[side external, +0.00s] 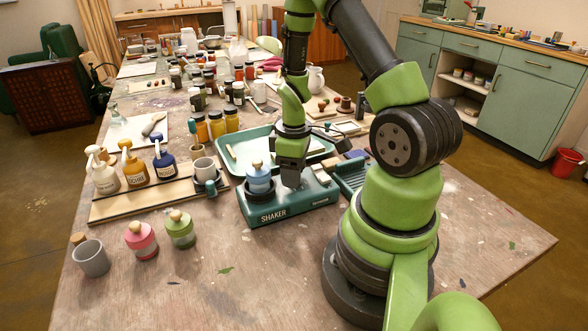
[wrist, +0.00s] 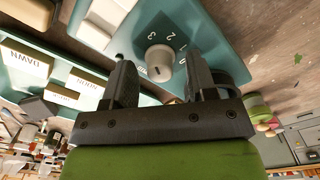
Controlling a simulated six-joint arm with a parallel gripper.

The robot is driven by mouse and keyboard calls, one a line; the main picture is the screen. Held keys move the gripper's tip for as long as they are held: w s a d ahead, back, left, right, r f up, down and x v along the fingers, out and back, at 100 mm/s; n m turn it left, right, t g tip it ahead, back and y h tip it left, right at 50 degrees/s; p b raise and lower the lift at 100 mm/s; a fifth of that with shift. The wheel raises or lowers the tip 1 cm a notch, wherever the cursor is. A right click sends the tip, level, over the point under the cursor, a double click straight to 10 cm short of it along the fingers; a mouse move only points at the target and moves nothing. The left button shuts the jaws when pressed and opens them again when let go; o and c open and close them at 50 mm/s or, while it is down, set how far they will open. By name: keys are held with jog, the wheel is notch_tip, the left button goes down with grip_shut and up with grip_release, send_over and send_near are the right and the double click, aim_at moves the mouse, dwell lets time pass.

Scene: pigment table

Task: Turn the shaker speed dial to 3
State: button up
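The teal shaker (side external: 290,209) stands on the table with a blue jar (side external: 258,179) in its dark holder. In the wrist view, its pale round speed dial (wrist: 160,62) sits on the teal top, with printed numbers 1, 2 and 3 beside it. A dark mark shows on the dial's lower part; I cannot tell its exact setting. My gripper (wrist: 160,68) is open, with one finger on each side of the dial and a gap on both sides. In the side view, my gripper (side external: 291,172) points down over the shaker and hides the dial.
A teal tray (side external: 238,163) lies behind the shaker. Pump bottles (side external: 133,165) stand on a board at left. Pink (side external: 141,240) and green (side external: 180,229) jars stand front left.

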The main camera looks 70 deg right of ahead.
notch_tip(320, 180, up, 10)
dwell(0.6)
jog(key=shift+a, duration=0.1)
jog(key=s+a+r+m+t+y, duration=0.1)
jog(key=s+a+r+m+t, duration=0.1)
jog(key=a+r, duration=0.6)
jog(key=s+a+r+m+t+y, duration=0.1)
jog(key=s+a+r+m+t, duration=0.2)
jog(key=a+r+t, duration=0.2)
jog(key=a+r, duration=0.2)
jog(key=a, duration=0.2)
jog(key=shift+s+a+r+m, duration=0.3)
jog(key=shift+s+a+r, duration=0.05)
jog(key=shift+r, duration=0.05)
